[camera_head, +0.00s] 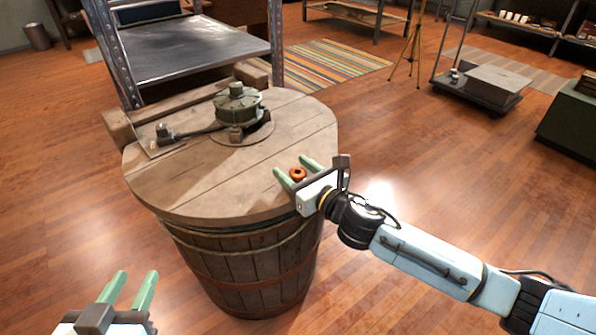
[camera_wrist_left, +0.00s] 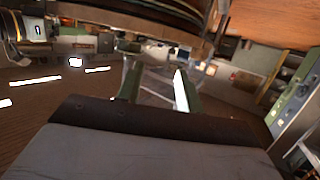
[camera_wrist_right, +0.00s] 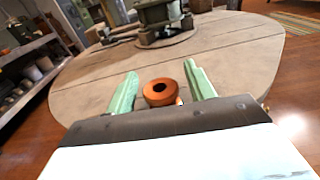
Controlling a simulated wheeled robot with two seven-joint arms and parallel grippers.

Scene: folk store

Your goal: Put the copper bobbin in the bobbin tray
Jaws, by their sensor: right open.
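The copper bobbin (camera_head: 298,174) is a small orange-brown spool with a dark hole, on the round wooden barrel top (camera_head: 190,190) near its right edge. My right gripper (camera_head: 294,169) is open with its green fingers on either side of the bobbin. In the right wrist view the bobbin (camera_wrist_right: 162,92) sits between the two fingers, with visible gaps to both. My left gripper (camera_head: 132,290) is open and empty, low at the left, in front of the barrel. I cannot make out a bobbin tray for certain in any view.
A dark green mechanical device (camera_head: 238,103) with a lever stands at the back of the barrel top. A metal shelf (camera_head: 190,50) stands behind it. The front-left of the barrel top is clear. A low dark cart (camera_head: 482,90) stands far right.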

